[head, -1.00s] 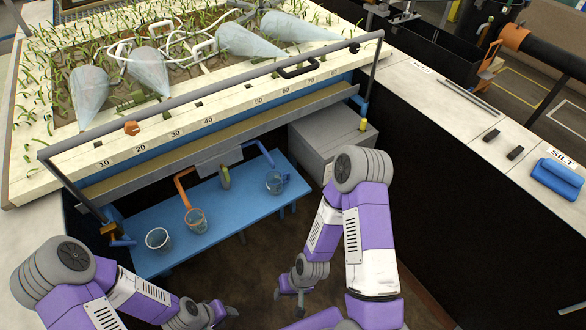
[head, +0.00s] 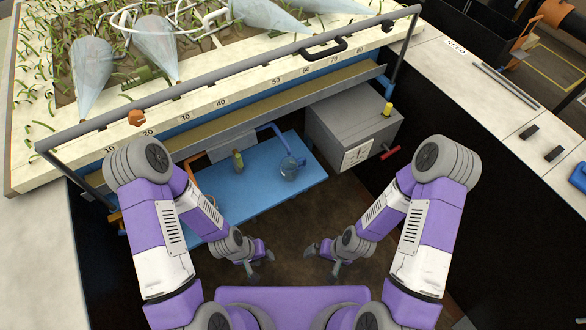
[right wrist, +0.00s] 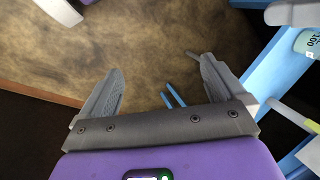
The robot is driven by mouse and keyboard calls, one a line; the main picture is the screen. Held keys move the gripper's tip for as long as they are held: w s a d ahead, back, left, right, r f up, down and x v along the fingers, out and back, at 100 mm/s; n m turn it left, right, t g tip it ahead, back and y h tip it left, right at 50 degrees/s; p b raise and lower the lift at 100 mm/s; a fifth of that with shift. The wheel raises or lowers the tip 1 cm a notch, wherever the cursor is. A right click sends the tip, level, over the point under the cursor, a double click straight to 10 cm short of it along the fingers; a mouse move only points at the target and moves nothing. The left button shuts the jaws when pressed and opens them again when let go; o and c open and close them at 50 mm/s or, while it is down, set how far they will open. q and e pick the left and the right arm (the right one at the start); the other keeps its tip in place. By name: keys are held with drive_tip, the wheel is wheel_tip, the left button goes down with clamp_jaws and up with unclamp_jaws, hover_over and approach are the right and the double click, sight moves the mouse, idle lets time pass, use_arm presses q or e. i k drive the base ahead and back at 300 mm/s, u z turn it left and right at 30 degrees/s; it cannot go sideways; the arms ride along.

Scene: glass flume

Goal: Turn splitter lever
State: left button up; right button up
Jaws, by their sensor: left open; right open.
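An olive-green upright lever (head: 238,159), which looks like the splitter lever, hangs below the grey splitter box (head: 230,143) under the flume's front edge, between the orange pipe and the blue pipe (head: 270,130). My left gripper (head: 252,270) is open and empty, low in front of the blue bench and well apart from the lever. My right gripper (head: 322,251) is open and empty, farther right over the brown floor. In the right wrist view its open jaws (right wrist: 155,66) have only floor and thin blue rods beyond them.
The blue bench (head: 235,190) carries a glass beaker (head: 289,168) under the blue pipe; my left arm hides its left part. A long rail (head: 230,79) runs along the flume front. Open floor lies between my arms.

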sight(238, 156)
drive_tip(key=z, duration=1.75)
drive_tip(key=i, duration=0.45)
drive_tip(key=u, duration=1.7)
